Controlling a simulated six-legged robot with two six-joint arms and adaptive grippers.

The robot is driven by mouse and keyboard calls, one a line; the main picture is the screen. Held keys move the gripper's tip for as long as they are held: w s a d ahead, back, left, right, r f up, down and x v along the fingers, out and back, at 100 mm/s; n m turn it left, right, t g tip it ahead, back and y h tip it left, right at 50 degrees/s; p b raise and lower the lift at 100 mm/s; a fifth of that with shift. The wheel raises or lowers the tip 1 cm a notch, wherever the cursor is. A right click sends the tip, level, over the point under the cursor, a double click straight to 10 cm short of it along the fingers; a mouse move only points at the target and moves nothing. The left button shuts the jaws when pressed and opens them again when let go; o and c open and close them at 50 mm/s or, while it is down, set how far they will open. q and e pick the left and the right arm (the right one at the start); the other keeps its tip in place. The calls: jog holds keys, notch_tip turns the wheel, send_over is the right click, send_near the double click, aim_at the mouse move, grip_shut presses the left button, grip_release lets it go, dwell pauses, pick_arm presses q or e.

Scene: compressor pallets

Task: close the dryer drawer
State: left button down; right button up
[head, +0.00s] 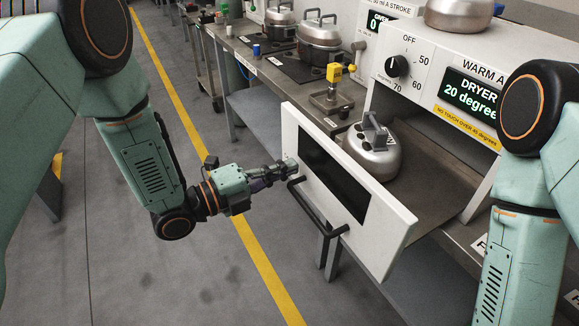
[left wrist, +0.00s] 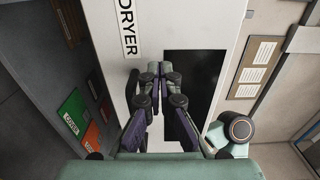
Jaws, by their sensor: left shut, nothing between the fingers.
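The dryer drawer (head: 375,235) stands open, pulled out from the dryer (head: 425,75). Its white front has a dark window and a black bar handle (head: 318,215). A silver pot (head: 372,155) with a grey handle sits behind the front. My left gripper (head: 288,165) is shut and empty, its tips at the outer face of the front, near the left end and above the handle. In the left wrist view the shut fingers (left wrist: 157,72) point at the white front (left wrist: 150,20), between the DRYER label and dark window; contact is unclear. My right gripper is out of view.
The dryer display (head: 470,95) reads 20 degrees, with a yellow warning strip below. A counter left of the dryer holds a yellow-topped device (head: 333,90) and silver pots (head: 320,38). The floor left of the drawer is clear, with a yellow line.

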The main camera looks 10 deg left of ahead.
pick_arm(q)
jog(key=shift+w+d, duration=0.3)
jog(key=shift+d, duration=0.1)
jog(key=shift+w+d, duration=0.1)
jog(key=shift+d, duration=0.05)
